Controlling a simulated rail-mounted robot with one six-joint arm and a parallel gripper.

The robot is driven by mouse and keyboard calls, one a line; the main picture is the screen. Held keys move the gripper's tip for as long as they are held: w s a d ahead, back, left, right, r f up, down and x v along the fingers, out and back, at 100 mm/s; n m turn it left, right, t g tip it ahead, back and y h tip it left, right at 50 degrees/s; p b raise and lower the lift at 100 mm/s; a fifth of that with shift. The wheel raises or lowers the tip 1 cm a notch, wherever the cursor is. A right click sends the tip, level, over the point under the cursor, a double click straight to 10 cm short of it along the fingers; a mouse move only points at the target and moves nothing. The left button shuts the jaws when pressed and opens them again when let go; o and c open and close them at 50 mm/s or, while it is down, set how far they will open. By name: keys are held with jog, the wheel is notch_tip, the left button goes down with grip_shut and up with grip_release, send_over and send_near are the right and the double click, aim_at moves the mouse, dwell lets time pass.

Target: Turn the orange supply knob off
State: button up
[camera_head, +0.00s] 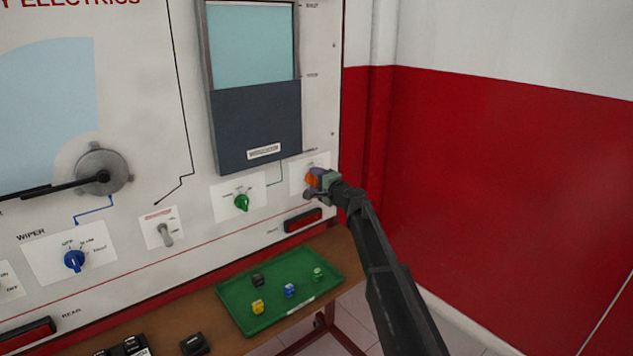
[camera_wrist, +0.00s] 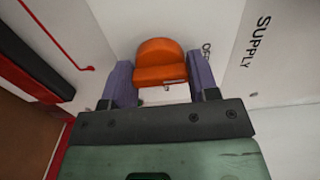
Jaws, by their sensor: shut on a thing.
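The orange supply knob (camera_head: 312,179) is on the white panel, at the right end of its lower row. In the wrist view the orange knob (camera_wrist: 160,62) sits between the two purple-grey fingers, with the word SUPPLY to its right and a partly covered label, apparently OFF, close beside it. My gripper (camera_head: 318,180) reaches the panel from the right and is shut on the knob. In the wrist view my gripper (camera_wrist: 160,85) has one finger on each side of the knob. The knob's pointer direction is hard to tell.
A green knob (camera_head: 242,203), a grey toggle switch (camera_head: 166,234) and a blue wiper knob (camera_head: 74,261) are to the left. A red rocker switch (camera_head: 303,220) lies just below. A green tray (camera_head: 240,324) with several small cubes rests on the brown shelf. The red and white wall at right is clear.

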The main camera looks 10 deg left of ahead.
jog(key=o, duration=0.9)
jog(key=v, duration=1.1)
